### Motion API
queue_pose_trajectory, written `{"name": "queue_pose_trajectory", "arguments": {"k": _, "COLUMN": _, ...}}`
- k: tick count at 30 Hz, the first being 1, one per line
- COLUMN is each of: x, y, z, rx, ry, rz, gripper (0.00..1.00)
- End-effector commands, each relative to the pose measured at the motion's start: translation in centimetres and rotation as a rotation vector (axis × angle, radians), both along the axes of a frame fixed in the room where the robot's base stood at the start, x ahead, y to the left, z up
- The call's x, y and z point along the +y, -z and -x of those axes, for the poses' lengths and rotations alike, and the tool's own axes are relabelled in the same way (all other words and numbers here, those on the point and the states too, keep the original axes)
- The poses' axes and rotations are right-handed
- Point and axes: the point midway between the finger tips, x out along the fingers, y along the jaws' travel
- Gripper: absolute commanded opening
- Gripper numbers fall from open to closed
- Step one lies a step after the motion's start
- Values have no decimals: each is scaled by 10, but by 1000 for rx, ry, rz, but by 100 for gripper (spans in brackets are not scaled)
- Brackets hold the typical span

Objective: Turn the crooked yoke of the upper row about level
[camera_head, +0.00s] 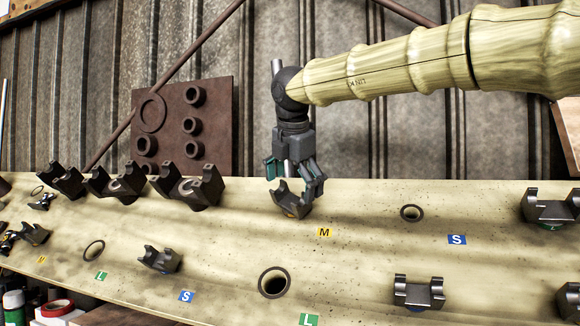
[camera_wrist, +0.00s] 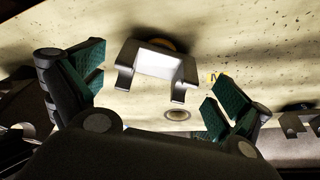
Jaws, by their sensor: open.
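A dark grey U-shaped yoke (camera_head: 291,203) sits on an orange ring in the upper row of the pale board, beside the yellow M label (camera_head: 325,232). It looks turned askew, with its two ears at different heights in the head view. My gripper (camera_head: 294,176) points down at it, open, with its green-padded fingers close above and around the ears. In the wrist view the yoke (camera_wrist: 158,58) lies beyond and between the two spread fingers (camera_wrist: 158,84), tilted a little in the picture. I see no clear contact there.
To the right in the upper row are an empty hole (camera_head: 411,213) and another yoke (camera_head: 552,207). Below are two yokes (camera_head: 160,260) (camera_head: 419,292) and an empty hole (camera_head: 274,282). Large yokes (camera_head: 190,186) and a brown panel (camera_head: 184,125) stand at the left.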

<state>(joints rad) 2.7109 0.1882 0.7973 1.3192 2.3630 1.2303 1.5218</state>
Motion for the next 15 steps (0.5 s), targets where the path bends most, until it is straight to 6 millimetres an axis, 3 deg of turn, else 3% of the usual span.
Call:
{"name": "queue_pose_trajectory", "arguments": {"k": 9, "x": 2, "y": 33, "z": -20, "rx": 0, "ry": -2, "rz": 1, "gripper": 100}}
{"name": "queue_pose_trajectory", "arguments": {"k": 15, "x": 4, "y": 42, "z": -24, "rx": -1, "ry": -5, "rz": 0, "gripper": 100}}
